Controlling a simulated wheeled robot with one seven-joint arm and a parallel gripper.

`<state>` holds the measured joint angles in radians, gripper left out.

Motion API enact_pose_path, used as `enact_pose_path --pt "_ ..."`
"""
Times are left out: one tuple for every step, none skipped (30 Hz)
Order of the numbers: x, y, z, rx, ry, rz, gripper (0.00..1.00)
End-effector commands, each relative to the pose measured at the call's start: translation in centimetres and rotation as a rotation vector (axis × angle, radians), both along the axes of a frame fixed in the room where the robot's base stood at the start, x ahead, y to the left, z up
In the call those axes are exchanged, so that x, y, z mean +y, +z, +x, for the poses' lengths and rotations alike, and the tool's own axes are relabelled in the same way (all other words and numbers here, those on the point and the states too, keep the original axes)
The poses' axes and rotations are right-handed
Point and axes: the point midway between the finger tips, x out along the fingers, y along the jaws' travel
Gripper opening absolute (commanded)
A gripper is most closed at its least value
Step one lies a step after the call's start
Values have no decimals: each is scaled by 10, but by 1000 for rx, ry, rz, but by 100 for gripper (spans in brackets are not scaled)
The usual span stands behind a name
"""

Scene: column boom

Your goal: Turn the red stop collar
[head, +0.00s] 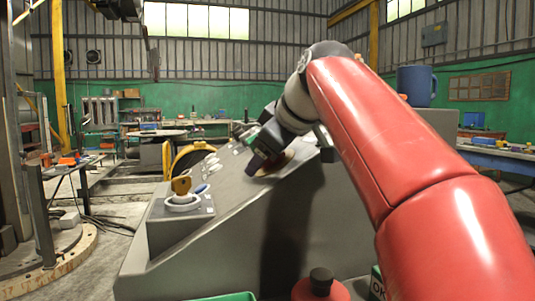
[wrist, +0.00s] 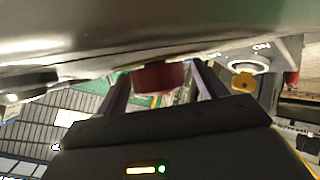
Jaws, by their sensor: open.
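The red stop collar (wrist: 158,77) shows in the wrist view as a short dark-red cylinder standing out from the grey sloping panel. My open gripper (wrist: 162,86) has one dark finger on each side of it, with gaps on both sides. Whether the fingertips reach past the collar is hard to tell. In the head view my gripper (head: 258,163) is low over the sloping panel, in front of a brown round plate (head: 284,160). I cannot make out the collar there; my gripper seems to hide it.
A yellow key-like knob (head: 181,185) in a white ring (head: 183,202) sits on the grey console's (head: 240,215) lower left box. White knobs (head: 210,162) line the panel's left edge. A blue mug (head: 416,85) stands behind my arm. A red object with a black cap (head: 321,283) is in front.

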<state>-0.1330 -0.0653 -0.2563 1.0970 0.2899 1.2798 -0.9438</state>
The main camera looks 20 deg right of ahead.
Motion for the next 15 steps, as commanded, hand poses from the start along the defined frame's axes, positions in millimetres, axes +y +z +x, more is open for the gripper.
enact_pose_path --pt "0 0 0 0 0 0 70" --pt "0 0 0 0 0 0 70" --pt "0 0 0 0 0 0 70" --pt "0 0 0 0 0 0 69" --pt "0 0 0 0 0 0 65" --pt "0 0 0 0 0 0 60" --pt "0 0 0 0 0 0 56" --pt "0 0 0 0 0 0 52" --pt "0 0 0 0 0 0 46" --pt "0 0 0 0 0 0 42" --pt "0 0 0 0 0 0 39" --pt "0 0 0 0 0 0 33" --pt "0 0 0 1 1 0 29" --pt "0 0 0 1 1 0 26" --pt "0 0 -1 1 1 0 25"
